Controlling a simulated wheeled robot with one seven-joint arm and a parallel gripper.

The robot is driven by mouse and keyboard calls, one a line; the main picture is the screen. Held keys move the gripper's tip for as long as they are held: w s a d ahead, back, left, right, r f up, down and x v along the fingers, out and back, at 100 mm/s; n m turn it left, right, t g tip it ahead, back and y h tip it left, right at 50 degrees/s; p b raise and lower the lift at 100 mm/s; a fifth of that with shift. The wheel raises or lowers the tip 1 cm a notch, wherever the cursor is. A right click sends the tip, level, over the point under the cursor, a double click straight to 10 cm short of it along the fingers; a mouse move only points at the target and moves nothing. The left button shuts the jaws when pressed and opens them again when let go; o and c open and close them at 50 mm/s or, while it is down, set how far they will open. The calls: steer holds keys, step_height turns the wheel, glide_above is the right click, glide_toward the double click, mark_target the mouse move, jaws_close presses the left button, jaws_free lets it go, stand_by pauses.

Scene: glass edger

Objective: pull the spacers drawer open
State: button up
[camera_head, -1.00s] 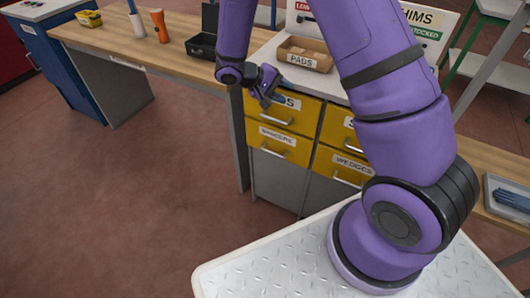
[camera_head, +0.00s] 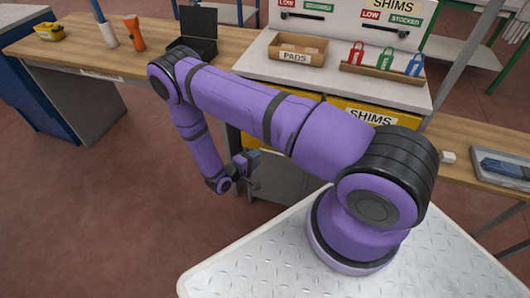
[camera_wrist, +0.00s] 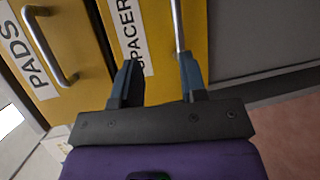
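The yellow spacers drawer (camera_wrist: 153,17) shows in the wrist view beside the pads drawer (camera_wrist: 82,25), its label partly cut off. Its face looks about flush with the pads drawer. Its metal bar handle (camera_wrist: 178,24) runs down to near the right fingertip. My gripper (camera_wrist: 160,66) is open, its two dark fingers apart in front of the spacers drawer; I cannot tell whether the bar lies between them or touches one. In the head view my gripper (camera_head: 248,160) is low at the cabinet front, and my arm hides the spacers drawer.
The shims drawer (camera_head: 362,117) is at the cabinet's upper right. A cardboard pads tray (camera_head: 297,52) and a tray of red, green and blue tags (camera_head: 382,72) stand on the cabinet top. A grey lower panel (camera_wrist: 245,35) is beside the spacers drawer. Floor (camera_head: 110,215) at left is clear.

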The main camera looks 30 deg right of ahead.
mark_target(272, 152)
steer(key=shift+t, duration=0.3)
steer(key=x, duration=0.3)
steer(key=f+x, duration=0.1)
steer(key=x, duration=0.3)
steer(key=f+x, duration=0.1)
steer(key=x, duration=0.2)
steer(key=shift+s+d+f, duration=0.15)
steer(key=shift+s+f, duration=0.1)
steer(key=shift+f, duration=0.05)
jaws_close()
